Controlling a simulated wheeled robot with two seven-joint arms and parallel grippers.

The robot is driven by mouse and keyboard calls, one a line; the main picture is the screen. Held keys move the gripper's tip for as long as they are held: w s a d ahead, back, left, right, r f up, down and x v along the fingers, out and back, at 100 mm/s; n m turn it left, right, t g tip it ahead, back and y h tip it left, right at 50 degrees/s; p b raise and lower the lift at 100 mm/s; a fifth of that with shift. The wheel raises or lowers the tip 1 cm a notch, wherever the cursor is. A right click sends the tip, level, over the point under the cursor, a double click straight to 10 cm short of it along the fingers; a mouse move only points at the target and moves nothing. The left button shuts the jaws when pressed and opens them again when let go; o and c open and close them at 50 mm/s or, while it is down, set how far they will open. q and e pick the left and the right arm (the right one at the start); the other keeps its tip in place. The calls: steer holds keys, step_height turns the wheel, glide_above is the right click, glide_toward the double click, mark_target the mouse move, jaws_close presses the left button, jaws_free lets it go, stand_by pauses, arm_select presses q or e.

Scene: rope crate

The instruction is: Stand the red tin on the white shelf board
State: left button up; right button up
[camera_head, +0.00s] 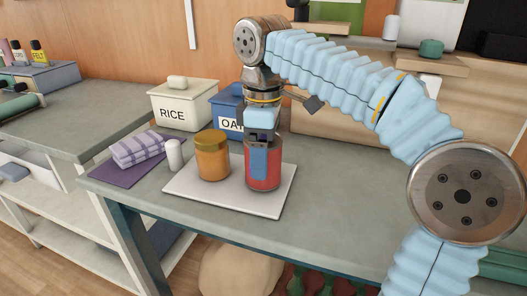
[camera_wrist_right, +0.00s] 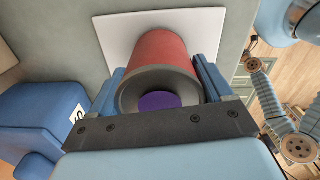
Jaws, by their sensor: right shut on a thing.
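The red tin (camera_head: 263,180) is upright at the right part of the white shelf board (camera_head: 190,196), on the grey table. My right gripper (camera_head: 260,150) comes down from above and is shut on the tin, with a blue finger over its near side. The wrist view also shows the red tin (camera_wrist_right: 162,50) between the two blue fingers (camera_wrist_right: 160,88), with a grey rim and a purple round area facing the camera. The white board (camera_wrist_right: 115,38) shows behind it. I cannot tell whether the tin's base touches the board. My left gripper is not in view.
An orange jar (camera_head: 212,160) stands on the board close left of the tin. A white RICE box (camera_head: 184,108) and a blue OAT-labelled box (camera_head: 225,108) stand behind.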

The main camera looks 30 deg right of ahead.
steer(key=shift+f, duration=0.35)
steer(key=o, duration=1.3)
steer(key=shift+r, duration=0.25)
step_height(320, 180, up, 12)
steer(key=p, duration=0.4)
steer(key=shift+f+p, duration=0.2)
steer(key=shift+p, duration=0.15)
